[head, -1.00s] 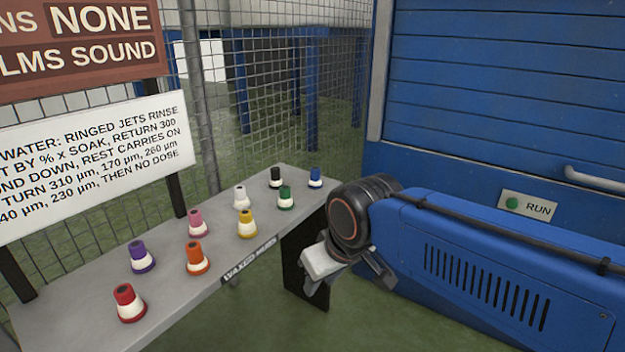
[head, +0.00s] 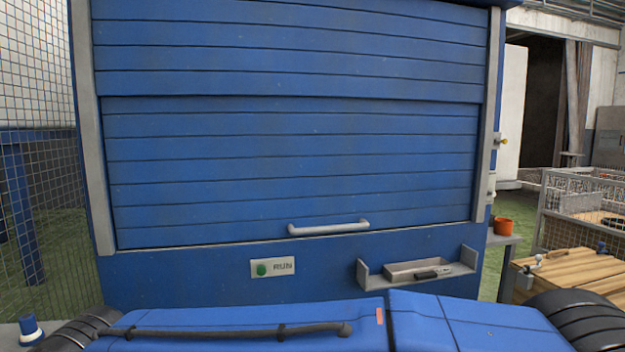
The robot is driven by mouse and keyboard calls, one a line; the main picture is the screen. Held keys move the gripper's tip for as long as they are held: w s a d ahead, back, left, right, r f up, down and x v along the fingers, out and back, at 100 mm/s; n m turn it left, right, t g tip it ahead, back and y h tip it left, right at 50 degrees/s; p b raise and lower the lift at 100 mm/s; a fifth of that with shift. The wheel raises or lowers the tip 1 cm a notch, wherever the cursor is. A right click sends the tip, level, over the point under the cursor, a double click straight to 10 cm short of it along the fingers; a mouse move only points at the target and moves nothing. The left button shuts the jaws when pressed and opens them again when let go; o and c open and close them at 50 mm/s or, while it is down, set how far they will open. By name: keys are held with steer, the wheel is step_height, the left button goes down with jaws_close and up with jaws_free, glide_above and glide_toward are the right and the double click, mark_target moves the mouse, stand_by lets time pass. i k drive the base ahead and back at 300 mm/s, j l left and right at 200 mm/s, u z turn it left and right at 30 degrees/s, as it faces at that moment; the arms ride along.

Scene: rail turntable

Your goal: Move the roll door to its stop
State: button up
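The blue slatted roll door (head: 300,165) fills the middle of the head view. Its lower edge rests at the bottom of the opening, just above the blue front panel, so it looks closed. A light grey bar handle (head: 328,228) is fixed near its lower edge, right of centre. Grey side rails (head: 91,130) frame the door. My gripper is not in view.
A RUN plate with a green button (head: 262,269) sits below the door. A grey shelf (head: 417,270) with a tray and a dark-handled item juts out to its right. A wire fence (head: 35,70) stands left. An orange pot (head: 503,226) and wooden boards (head: 575,268) are at right.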

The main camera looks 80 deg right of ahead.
mark_target(178, 201)
steer(key=z, duration=2.5)
